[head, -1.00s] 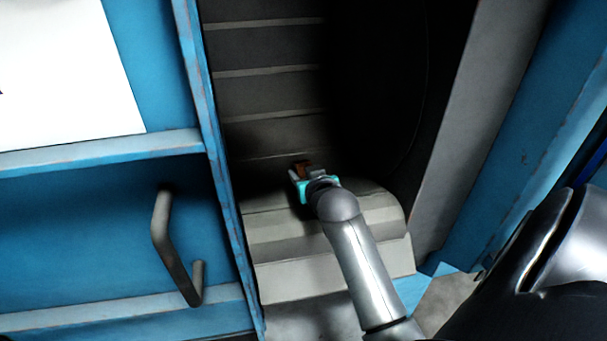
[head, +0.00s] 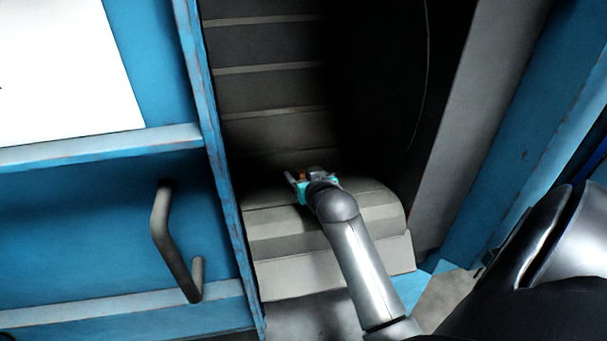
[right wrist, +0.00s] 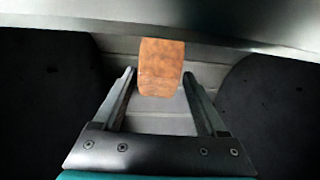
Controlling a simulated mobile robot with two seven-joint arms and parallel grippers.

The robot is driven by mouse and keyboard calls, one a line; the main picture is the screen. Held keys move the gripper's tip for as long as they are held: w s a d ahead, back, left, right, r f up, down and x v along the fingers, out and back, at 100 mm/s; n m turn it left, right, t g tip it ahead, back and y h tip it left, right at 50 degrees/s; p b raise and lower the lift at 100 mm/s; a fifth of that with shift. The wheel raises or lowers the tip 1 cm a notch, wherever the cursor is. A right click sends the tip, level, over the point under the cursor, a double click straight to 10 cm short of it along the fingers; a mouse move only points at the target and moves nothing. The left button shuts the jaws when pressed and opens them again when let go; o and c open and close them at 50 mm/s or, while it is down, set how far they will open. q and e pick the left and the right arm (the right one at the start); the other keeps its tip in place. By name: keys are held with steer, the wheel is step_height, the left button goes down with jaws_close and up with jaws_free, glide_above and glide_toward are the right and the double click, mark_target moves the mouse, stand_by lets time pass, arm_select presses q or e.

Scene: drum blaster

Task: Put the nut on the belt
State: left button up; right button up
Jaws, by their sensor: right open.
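The nut (right wrist: 160,66) is a rusty orange-brown block. In the head view the nut shows as a small orange patch (head: 302,175), partly hidden by the gripper. My right gripper (head: 304,176) is open over the near, curved end of the belt (head: 265,90), a grey slatted track. The belt also shows under the nut in the right wrist view (right wrist: 165,122). I cannot tell if the nut touches it. My left gripper is out of view.
A blue wall panel (head: 100,215) with a bent grey handle (head: 165,235) stands left of the belt. A grey side wall (head: 480,120) and blue frame (head: 505,190) stand on the right. The belt's far right is in deep shadow.

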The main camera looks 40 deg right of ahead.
steer(key=shift+r, duration=0.1)
steer(key=shift+r, duration=0.25)
steer(key=p+v, duration=0.2)
steer(key=v, duration=1)
steer(key=shift+r, duration=0.25)
steer(key=shift+r, duration=0.1)
